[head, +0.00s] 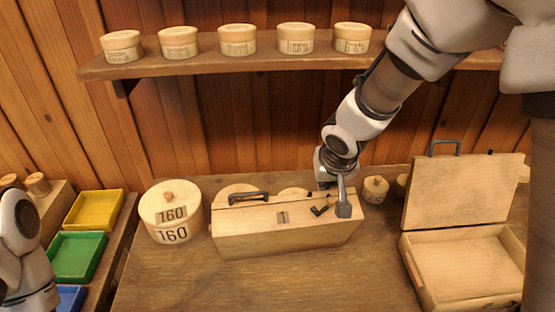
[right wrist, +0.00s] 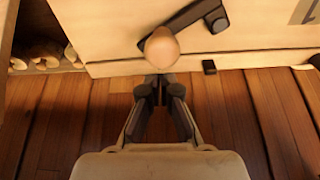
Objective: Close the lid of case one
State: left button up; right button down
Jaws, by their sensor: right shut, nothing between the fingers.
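Case one (head: 285,235) is a pale wooden box marked "1" on the table, with a dark handle (head: 248,197) at its upper front edge. Its lid looks down, though I cannot tell if it sits flush. A dark latch lever (head: 319,211) on its front slants away from a small black peg; in the right wrist view the lever (right wrist: 195,16) ends by a pale round knob (right wrist: 161,47), apart from the peg (right wrist: 208,66). My right gripper (head: 343,207) is shut and empty at the case's right end; its fingertips (right wrist: 159,84) are close to the knob, contact unclear. My left gripper is out of view.
An open case (head: 463,192) with its lid upright stands at the right. A round box marked 160 (head: 172,215) stands left of case one. Small containers (head: 375,188) are behind it. A shelf (head: 215,63) with round boxes hangs above. Coloured trays (head: 78,256) are at the left.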

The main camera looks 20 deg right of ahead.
jog(key=shift+s+r, duration=0.15)
jog(key=shift+w+d+f, duration=0.1)
jog(key=shift+w+f, duration=0.15)
jog(key=shift+w, duration=0.25)
jog(key=shift+p+v, duration=0.85)
jog(key=shift+v, duration=0.25)
notch_tip(320, 180, up, 6)
jog(key=p, duration=0.5)
jog(key=shift+w, duration=0.2)
jog(key=shift+d+r, duration=0.1)
jog(key=shift+r, duration=0.05)
